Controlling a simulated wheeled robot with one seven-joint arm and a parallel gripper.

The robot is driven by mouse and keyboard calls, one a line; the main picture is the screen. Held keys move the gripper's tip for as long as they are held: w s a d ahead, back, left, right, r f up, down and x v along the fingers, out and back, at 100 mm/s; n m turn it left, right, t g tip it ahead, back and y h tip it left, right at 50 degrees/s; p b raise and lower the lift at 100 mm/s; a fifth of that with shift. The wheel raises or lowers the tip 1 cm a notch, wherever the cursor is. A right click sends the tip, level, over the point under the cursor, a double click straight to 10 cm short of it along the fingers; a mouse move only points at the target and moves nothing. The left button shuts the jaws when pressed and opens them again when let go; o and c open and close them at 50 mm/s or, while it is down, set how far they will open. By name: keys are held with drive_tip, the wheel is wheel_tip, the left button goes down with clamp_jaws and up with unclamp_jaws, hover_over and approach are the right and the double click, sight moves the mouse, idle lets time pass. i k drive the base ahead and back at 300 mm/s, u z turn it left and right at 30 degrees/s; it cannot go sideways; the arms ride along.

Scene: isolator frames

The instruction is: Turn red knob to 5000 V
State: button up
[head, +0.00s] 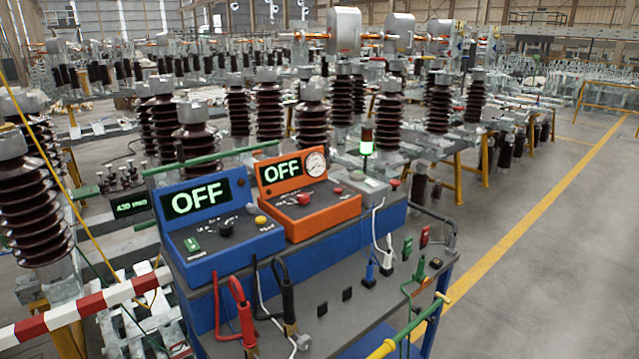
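An orange instrument box (316,208) stands on the blue cart, its display (282,170) reading OFF, with a round dial gauge (316,162) beside the display. A red knob (304,199) sits on its sloped panel, with a smaller red control (337,190) to the right. A grey box (362,188) just behind also carries a red control (357,175). The knob's pointer and any voltage marks are too small to read. My gripper is not in view.
A blue instrument box (215,240), also reading OFF, stands to the left with a black knob and a yellow button. Red and black cable clamps (243,310) hang in front. A red-white barrier bar (80,308) crosses the lower left. Open floor (540,270) lies right.

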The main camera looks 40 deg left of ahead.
sight(302, 198)
drive_tip(key=u, duration=0.3)
drive_tip(key=i, duration=0.95)
drive_tip(key=u, duration=1.5)
drive_tip(key=i, duration=0.9)
drive_tip(key=u, duration=0.95)
